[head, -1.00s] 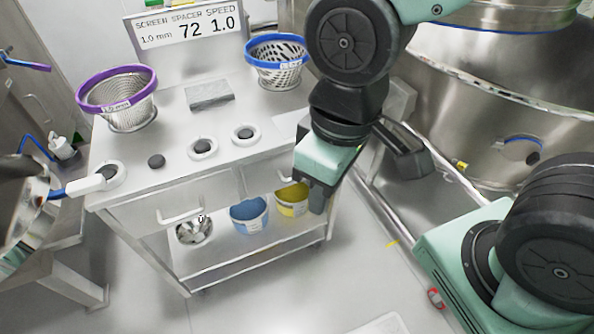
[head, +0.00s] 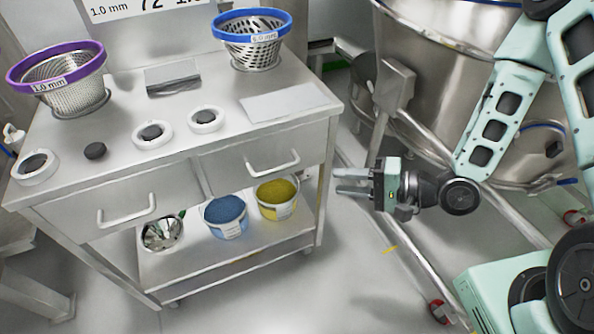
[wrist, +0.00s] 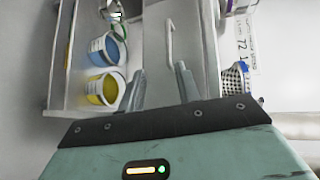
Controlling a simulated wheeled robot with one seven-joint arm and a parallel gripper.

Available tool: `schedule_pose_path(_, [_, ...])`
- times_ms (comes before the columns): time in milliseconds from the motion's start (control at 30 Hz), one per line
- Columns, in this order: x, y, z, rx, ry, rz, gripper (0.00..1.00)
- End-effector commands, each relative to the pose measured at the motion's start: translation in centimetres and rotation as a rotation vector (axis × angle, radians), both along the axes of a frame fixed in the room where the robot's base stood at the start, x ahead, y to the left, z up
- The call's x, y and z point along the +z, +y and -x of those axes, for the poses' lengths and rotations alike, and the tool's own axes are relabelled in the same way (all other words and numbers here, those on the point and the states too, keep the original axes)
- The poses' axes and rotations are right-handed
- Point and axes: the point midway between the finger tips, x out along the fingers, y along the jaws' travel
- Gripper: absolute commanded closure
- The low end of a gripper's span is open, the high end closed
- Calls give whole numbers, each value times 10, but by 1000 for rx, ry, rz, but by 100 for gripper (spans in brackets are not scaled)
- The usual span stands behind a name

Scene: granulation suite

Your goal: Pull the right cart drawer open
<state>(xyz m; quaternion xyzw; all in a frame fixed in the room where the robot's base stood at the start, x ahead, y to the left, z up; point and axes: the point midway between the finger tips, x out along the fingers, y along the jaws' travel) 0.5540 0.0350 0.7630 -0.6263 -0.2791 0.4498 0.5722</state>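The cart (head: 90,185) has two drawers side by side under its top. The right drawer (head: 230,172) appears flush with the cart front, with a pale bar handle (head: 273,163). My gripper (head: 345,182) is open and empty, to the right of the cart, its fingers pointing left towards it. It is apart from the handle. In the wrist view, the two open fingers (wrist: 160,88) point towards the cart front, with a handle (wrist: 170,40) beyond them and nothing between them. The left drawer (head: 115,217) has a similar handle (head: 127,211).
A blue tub (head: 225,216) and a yellow tub (head: 277,198) stand on the lower shelf beside a metal bowl (head: 161,233). Purple-rimmed (head: 65,85) and blue-rimmed (head: 252,42) screens stand on top. A large steel vessel (head: 440,70) and floor rails are at right.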

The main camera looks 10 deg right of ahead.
Motion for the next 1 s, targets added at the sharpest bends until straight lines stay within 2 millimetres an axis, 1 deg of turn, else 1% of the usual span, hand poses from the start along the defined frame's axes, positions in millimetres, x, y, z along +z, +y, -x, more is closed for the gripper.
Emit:
schedule_pose_path(33, [-3, -2, 2, -19, 16, -54, 67])
schedule_pose_path(100, [0, -3, 3, -34, 26, -104, 67])
schedule_pose_path(167, [1, -3, 2, -40, 31, -125, 67])
schedule_pose_path(267, [1, 4, -1, -39, 30, -132, 67])
schedule_pose_path(333, [0, 12, -5, -37, 29, -131, 67])
schedule_pose_path(467, [-4, 34, -16, -36, 28, -129, 67])
schedule_pose_path(800, [-14, 96, -50, -36, 26, -128, 67])
schedule_pose_path(1000, [-19, 127, -66, -38, 27, -127, 67])
